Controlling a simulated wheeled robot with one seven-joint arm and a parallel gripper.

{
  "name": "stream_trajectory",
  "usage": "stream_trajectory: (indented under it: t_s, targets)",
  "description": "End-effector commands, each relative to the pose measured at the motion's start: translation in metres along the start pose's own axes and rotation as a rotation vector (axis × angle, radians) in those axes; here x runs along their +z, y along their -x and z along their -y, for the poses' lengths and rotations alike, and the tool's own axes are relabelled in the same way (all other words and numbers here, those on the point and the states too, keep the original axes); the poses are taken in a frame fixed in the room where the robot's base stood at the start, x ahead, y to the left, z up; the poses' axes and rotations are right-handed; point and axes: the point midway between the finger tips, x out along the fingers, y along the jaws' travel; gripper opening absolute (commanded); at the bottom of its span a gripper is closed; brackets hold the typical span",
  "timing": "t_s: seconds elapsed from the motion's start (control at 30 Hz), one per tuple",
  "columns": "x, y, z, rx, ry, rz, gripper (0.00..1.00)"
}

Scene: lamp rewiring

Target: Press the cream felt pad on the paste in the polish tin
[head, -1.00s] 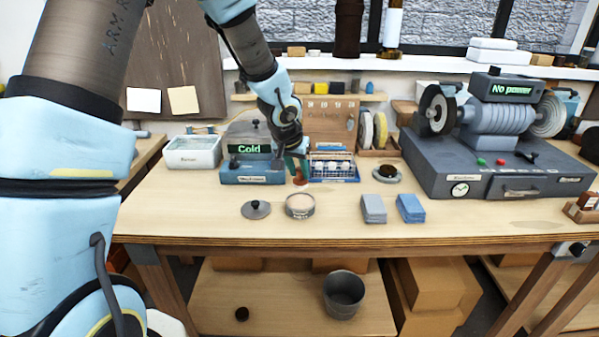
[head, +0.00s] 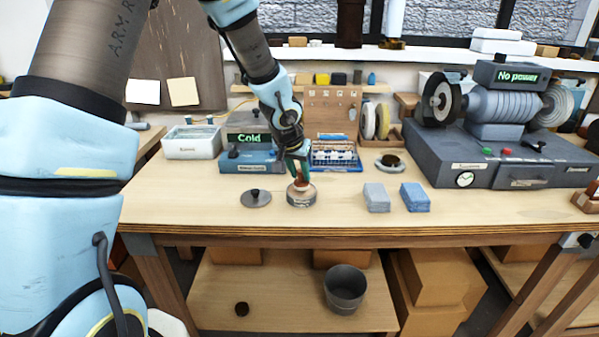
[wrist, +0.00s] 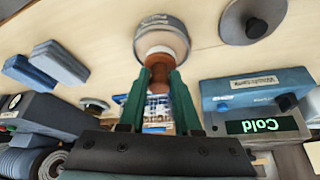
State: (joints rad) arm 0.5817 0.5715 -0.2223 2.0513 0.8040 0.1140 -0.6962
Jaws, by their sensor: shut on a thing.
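The polish tin (head: 302,199) is a round, low grey tin standing open on the bench, near its front edge. It also shows in the wrist view (wrist: 175,27), with its label upside down. My gripper (head: 298,174), with green fingers, is shut on the reddish-brown handle (wrist: 159,66) of the felt pad. The pad's pale cream edge (wrist: 160,50) shows just beyond the fingertips, over the tin's opening. The pad and handle cover part of the paste. I cannot tell whether the pad touches the paste.
The tin's grey lid (head: 259,201) with a black knob lies just left of the tin. Grey and blue blocks (head: 376,198) lie to the right. The blue warming unit reading "Cold" (head: 247,162) stands behind left, the grinder (head: 500,155) far right.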

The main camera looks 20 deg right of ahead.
Motion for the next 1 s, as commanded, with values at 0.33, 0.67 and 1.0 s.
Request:
stream_trajectory:
  t_s: [0.33,0.67,1.0]
  targets:
    - [0.001,-0.002,0.0,0.0,0.0,0.0,0.0]
    - [0.003,-0.006,0.0,0.0,0.0,0.0,0.0]
    - [0.005,-0.011,0.0,0.0,0.0,0.0,0.0]
